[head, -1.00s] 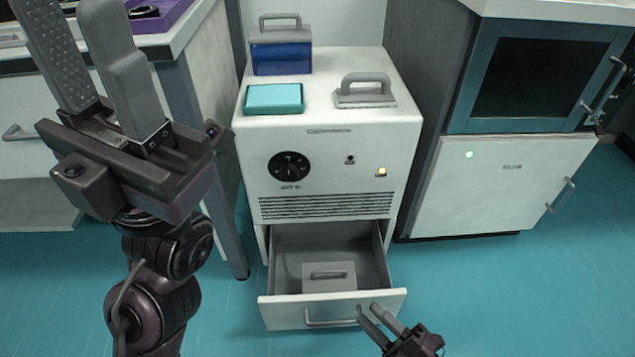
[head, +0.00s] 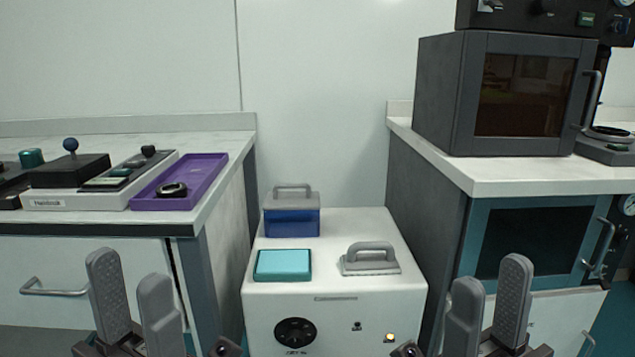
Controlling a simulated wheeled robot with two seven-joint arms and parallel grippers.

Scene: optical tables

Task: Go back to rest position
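My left gripper (head: 135,305) is at the bottom left in the head view, its two grey fingers pointing up with a gap between them; it is open and empty. My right gripper (head: 487,305) is at the bottom right, also pointing up, open and empty. Both are in front of the white cabinet (head: 335,302), one to each side, and touch nothing that I can see. The cabinet's lower part and its drawer are out of the picture.
On the cabinet stand a blue box with a grey lid (head: 292,220), a teal block (head: 283,265) and a grey handled plate (head: 370,260). The left bench holds a purple tray (head: 215,170). A dark oven (head: 440,95) stands on the right bench (head: 490,180).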

